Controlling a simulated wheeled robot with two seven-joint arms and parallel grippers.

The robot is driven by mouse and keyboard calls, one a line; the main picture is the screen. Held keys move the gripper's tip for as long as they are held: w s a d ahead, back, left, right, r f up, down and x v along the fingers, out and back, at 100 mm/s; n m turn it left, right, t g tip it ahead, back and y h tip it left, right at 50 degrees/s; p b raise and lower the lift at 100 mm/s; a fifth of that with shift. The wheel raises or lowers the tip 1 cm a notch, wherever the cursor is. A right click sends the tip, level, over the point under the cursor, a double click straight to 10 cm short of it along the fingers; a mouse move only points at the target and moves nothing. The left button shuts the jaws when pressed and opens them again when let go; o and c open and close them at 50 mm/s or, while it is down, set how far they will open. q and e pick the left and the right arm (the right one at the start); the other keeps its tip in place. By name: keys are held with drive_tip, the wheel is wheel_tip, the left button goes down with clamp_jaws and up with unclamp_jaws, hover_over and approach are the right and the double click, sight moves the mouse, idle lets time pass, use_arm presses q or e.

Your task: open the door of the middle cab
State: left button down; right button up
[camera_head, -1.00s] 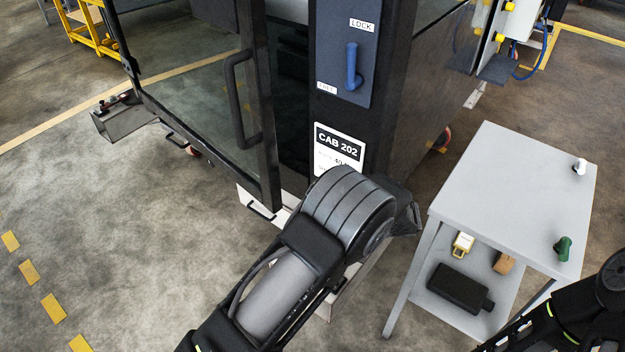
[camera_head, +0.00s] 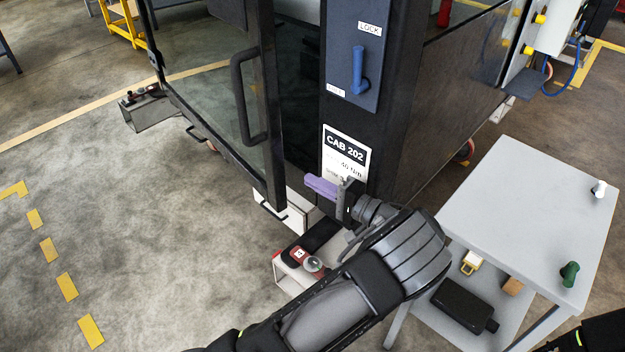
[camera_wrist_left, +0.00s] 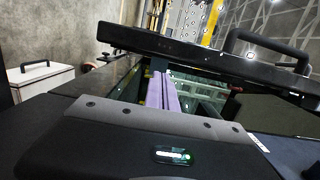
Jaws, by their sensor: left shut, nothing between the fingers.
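The cab labelled CAB 202 (camera_head: 345,150) has a glass door (camera_head: 205,110) in a black frame with a black bar handle (camera_head: 240,98). The door stands ajar, its free edge apart from the cab post. In the left wrist view the purple fingers (camera_wrist_left: 162,92) reach toward the gap behind the door frame (camera_wrist_left: 200,50); contact cannot be told. My right gripper is out of view.
A grey trolley (camera_head: 530,220) stands right of the cab, with a green knob (camera_head: 569,273) and a white knob (camera_head: 599,188) on top and a black case (camera_head: 463,305) below. A step with a red-and-white item (camera_head: 299,254) lies under my arm.

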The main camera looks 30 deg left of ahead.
use_arm(q)
drive_tip(key=w+a+p, duration=0.1)
drive_tip(key=a, duration=0.7)
drive_tip(key=shift+w, duration=0.25)
drive_tip(key=shift+s+a, duration=0.1)
drive_tip(key=shift+s, duration=0.05)
